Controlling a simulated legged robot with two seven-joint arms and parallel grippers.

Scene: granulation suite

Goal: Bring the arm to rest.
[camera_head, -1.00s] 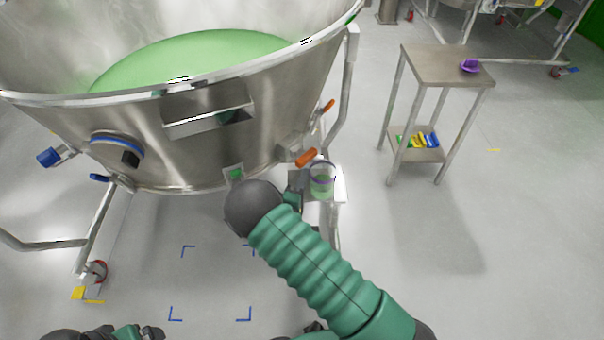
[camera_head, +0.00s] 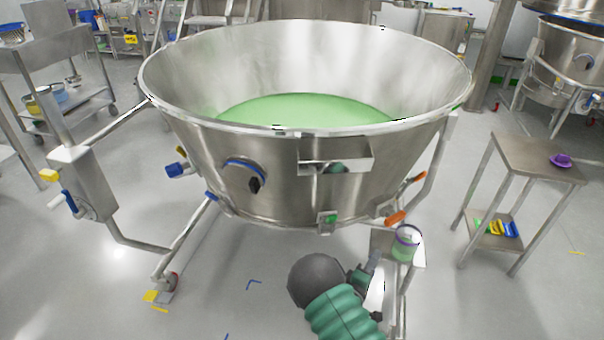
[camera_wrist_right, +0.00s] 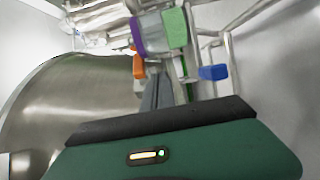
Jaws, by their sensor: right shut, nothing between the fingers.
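My right arm reaches up from the bottom of the head view, its dark wrist and green sleeve in front of the large steel bowl. The right gripper (camera_head: 370,268) is partly hidden behind the wrist, just left of a small clear cup with a purple rim and green contents (camera_head: 404,246). In the right wrist view the gripper's grey fingers (camera_wrist_right: 158,92) are together with nothing between them. The cup (camera_wrist_right: 153,34) shows just beyond the fingertips there, apart from my grip as far as I can tell. My left gripper is out of view.
The steel bowl (camera_head: 200,140) of green material stands on a wheeled frame. The cup stands on a small shelf (camera_head: 383,243) at its right leg. A side table (camera_head: 535,150) with a purple item (camera_head: 561,160) stands right. Floor between is clear.

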